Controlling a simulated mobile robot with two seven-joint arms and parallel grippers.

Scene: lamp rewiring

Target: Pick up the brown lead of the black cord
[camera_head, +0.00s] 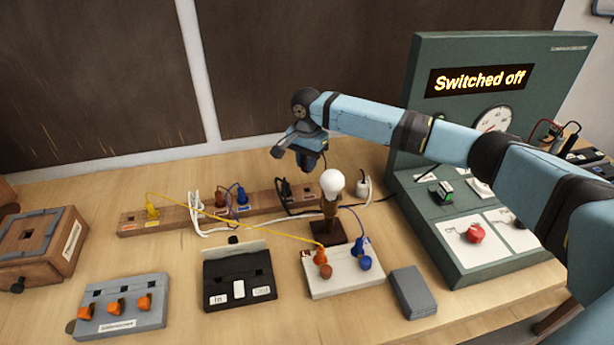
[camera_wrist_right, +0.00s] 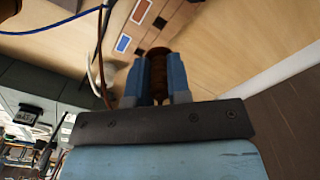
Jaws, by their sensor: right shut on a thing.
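My right gripper (camera_head: 309,160) is above the back of the table, behind the lamp bulb (camera_head: 332,183) and over the right part of the wooden strip (camera_head: 185,216). In the right wrist view the fingers (camera_wrist_right: 158,84) are shut on a dark brown plug-like piece (camera_wrist_right: 157,66), taken as the brown lead. In the head view this piece is hidden or too dark to tell. A black plug (camera_head: 284,188) of the black cord stands at the strip, below the gripper. My left gripper is in neither view.
Yellow (camera_head: 152,211), brown (camera_head: 220,198) and blue (camera_head: 242,197) plugs stand on the strip. A white box (camera_head: 338,284), black box (camera_head: 237,282) and grey block (camera_head: 414,292) are in front. The green panel (camera_head: 423,75) reads "Switched off".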

